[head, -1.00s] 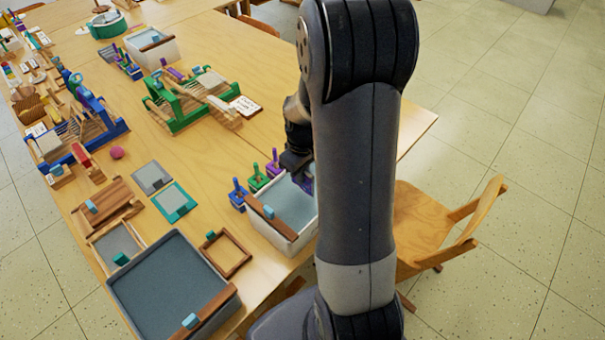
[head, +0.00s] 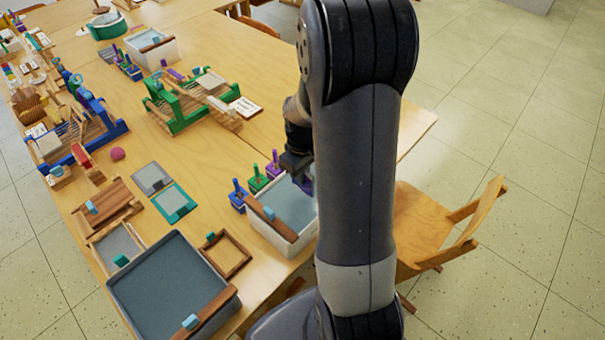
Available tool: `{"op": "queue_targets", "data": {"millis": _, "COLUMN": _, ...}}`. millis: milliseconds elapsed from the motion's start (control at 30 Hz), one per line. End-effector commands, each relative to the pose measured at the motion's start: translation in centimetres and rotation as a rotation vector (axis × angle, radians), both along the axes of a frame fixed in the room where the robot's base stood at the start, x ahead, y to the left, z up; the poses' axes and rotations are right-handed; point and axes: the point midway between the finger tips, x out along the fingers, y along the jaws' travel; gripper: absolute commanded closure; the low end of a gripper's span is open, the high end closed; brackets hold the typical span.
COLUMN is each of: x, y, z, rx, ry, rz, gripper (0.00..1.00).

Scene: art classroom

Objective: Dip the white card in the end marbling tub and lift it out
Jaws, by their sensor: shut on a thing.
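The near marbling tub (head: 267,236) is a white tub of grey-blue liquid with a wooden bar and a blue block along its left rim. It stands at the right edge of the table, and my arm hides its right end. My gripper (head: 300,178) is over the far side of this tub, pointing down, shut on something. A small purple thing (head: 307,185) shows at its fingertips, partly behind my arm; I cannot tell whether it is a clip or handle. I cannot make out the white card. A second white tub (head: 152,50) stands at the far end of the table.
Blue, green and purple brush pots (head: 258,180) stand close behind the near tub. A large grey tray (head: 165,290) and a wooden frame (head: 227,254) lie to its left. A green loom (head: 180,108) stands beyond. A wooden chair (head: 440,225) is at the right.

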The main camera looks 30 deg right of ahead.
Motion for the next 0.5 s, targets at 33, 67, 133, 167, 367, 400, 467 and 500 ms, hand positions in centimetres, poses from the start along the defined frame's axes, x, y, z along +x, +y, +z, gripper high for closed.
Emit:
{"op": "queue_targets", "data": {"millis": 33, "x": 0.0, "y": 0.0, "z": 0.0, "rx": 0.000, "ry": 0.000, "rz": 0.000, "gripper": 1.00}}
{"op": "queue_targets", "data": {"millis": 67, "x": 0.0, "y": 0.0, "z": 0.0, "rx": 0.000, "ry": 0.000, "rz": 0.000, "gripper": 1.00}}
{"op": "queue_targets", "data": {"millis": 133, "x": 0.0, "y": 0.0, "z": 0.1, "rx": 0.000, "ry": 0.000, "rz": 0.000, "gripper": 1.00}}
{"op": "queue_targets", "data": {"millis": 167, "x": 0.0, "y": 0.0, "z": 0.2, "rx": 0.000, "ry": 0.000, "rz": 0.000, "gripper": 1.00}}
{"op": "queue_targets", "data": {"millis": 367, "x": 0.0, "y": 0.0, "z": 1.6, "rx": 0.000, "ry": -0.001, "rz": 0.000, "gripper": 1.00}}
{"op": "queue_targets", "data": {"millis": 400, "x": 0.0, "y": 0.0, "z": 2.0, "rx": -0.001, "ry": -0.001, "rz": 0.000, "gripper": 1.00}}
{"op": "queue_targets", "data": {"millis": 467, "x": 0.0, "y": 0.0, "z": 2.5, "rx": -0.001, "ry": -0.001, "rz": 0.000, "gripper": 1.00}}
{"op": "queue_targets", "data": {"millis": 500, "x": 0.0, "y": 0.0, "z": 2.8, "rx": -0.001, "ry": -0.001, "rz": 0.000, "gripper": 1.00}}
